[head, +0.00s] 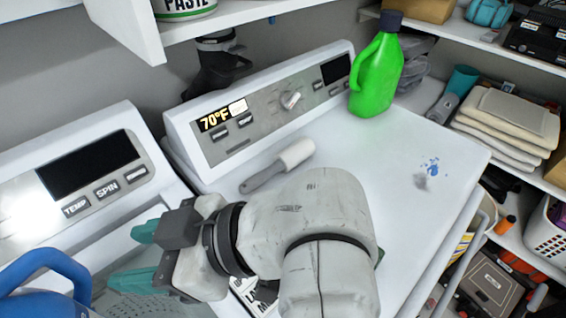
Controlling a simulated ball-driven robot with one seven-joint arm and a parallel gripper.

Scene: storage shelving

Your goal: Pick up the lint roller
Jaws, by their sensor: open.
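The lint roller (281,165) lies on the white top of the right-hand machine, just in front of its control panel. It has a white roller head and a grey handle that points down and left. My gripper (128,256) is at the lower left, with its two teal fingers spread apart and nothing seen between them. It points left, away from the lint roller, over the edge of the left-hand machine. My arm covers the front part of the machine top, below the roller. The roller itself looks unobstructed.
A green jug (376,75) stands at the machine's back right. A blue-handled container (40,285) is at the lower left. Shelves with folded towels (508,120) line the right.

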